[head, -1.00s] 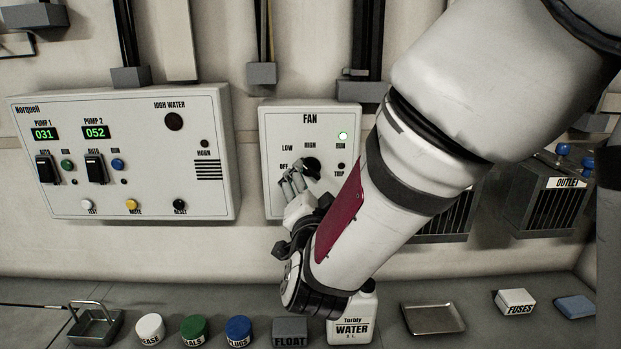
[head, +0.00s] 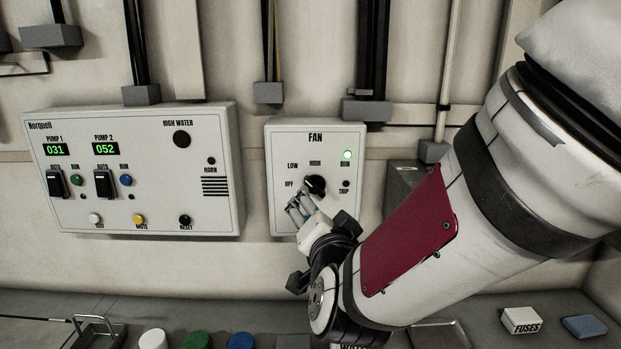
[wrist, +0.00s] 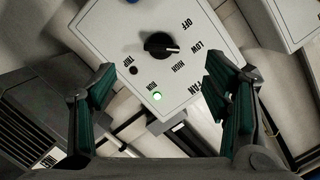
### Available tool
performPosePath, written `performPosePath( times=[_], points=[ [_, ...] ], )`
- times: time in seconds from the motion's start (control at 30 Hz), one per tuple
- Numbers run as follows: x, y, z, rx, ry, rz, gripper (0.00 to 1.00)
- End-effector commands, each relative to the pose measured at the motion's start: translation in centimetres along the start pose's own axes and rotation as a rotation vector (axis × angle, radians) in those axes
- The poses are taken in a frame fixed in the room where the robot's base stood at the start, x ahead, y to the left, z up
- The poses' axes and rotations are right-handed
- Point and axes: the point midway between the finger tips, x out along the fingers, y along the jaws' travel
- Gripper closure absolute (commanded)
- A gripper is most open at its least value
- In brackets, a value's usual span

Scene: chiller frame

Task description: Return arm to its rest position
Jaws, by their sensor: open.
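My gripper (head: 299,208) is in front of the fan box, just below and left of its black knob in the head view. In the wrist view my gripper (wrist: 160,100) has its two green-padded fingers wide apart with nothing between them. The fan box (head: 285,150) is a pale wall panel marked OFF, LOW and HIGH. Its black knob (wrist: 160,45) stands clear of the fingers in the wrist view. A green RUN lamp (head: 347,155) is lit. My arm covers the wall and shelf at the right.
A Norquell pump panel (head: 140,205) is on the wall at left, reading 031 and 052. Below, a shelf holds a wire-handled tray (head: 95,332), coloured lids, a metal tray (head: 440,335), a fuses box (head: 521,320) and a blue block (head: 584,326).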

Motion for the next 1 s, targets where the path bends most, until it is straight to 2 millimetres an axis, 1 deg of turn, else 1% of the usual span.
performPosePath(
  times=[0.03, 0.17, 0.27, 0.37, 0.47, 0.57, 0.8, 0.9, 1.0],
  points=[
    [-0.7, -0.3, -1.0, -0.022, -0.038, 0.006, 0.30],
    [-2.5, 0.1, -1.8, -0.107, -0.176, 0.037, 0.30],
    [-4.5, 0.9, -2.5, -0.180, -0.280, 0.066, 0.30],
    [-7.1, 1.9, -3.2, -0.257, -0.382, 0.102, 0.30],
    [-10.2, 3.4, -4.0, -0.333, -0.482, 0.146, 0.30],
    [-13.8, 5.1, -4.9, -0.406, -0.584, 0.200, 0.30],
    [-23.6, 9.6, -7.1, -0.544, -0.816, 0.351, 0.30],
    [-27.0, 11.0, -7.8, -0.572, -0.889, 0.404, 0.30],
    [-29.3, 11.8, -8.1, -0.587, -0.939, 0.439, 0.30]
  ],
)
